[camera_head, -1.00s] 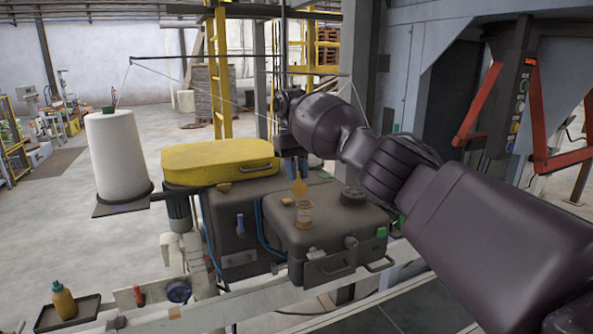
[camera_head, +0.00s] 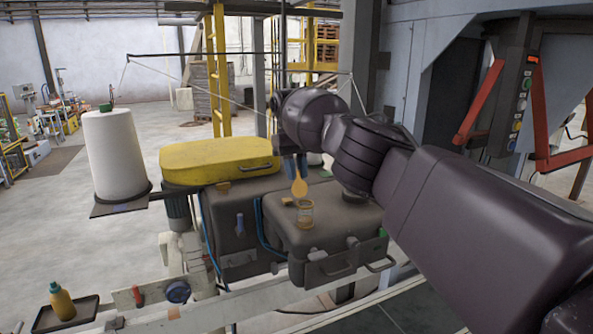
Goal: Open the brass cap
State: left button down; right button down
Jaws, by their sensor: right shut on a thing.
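The brass cap (camera_head: 299,186) stands upright above a small glass cup with an amber band (camera_head: 305,211) on top of the dark grey machine head (camera_head: 330,225). My right gripper (camera_head: 295,172) reaches down over the machine from the right. Its blue fingers are shut on the upper part of the cap. The cap's lower end is just above the cup's rim; I cannot tell whether a hinge joins them. My left gripper is not in view.
A yellow cover (camera_head: 218,160) lies behind and left of the cap. A white thread cone (camera_head: 113,155) stands at the left, and a yellow bottle (camera_head: 62,302) on a tray at lower left. My right arm partly covers a dark round knob (camera_head: 353,198).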

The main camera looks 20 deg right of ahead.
jog(key=shift+f, duration=0.1)
jog(key=c, duration=1)
grip_release()
jog(key=shift+c, duration=0.2)
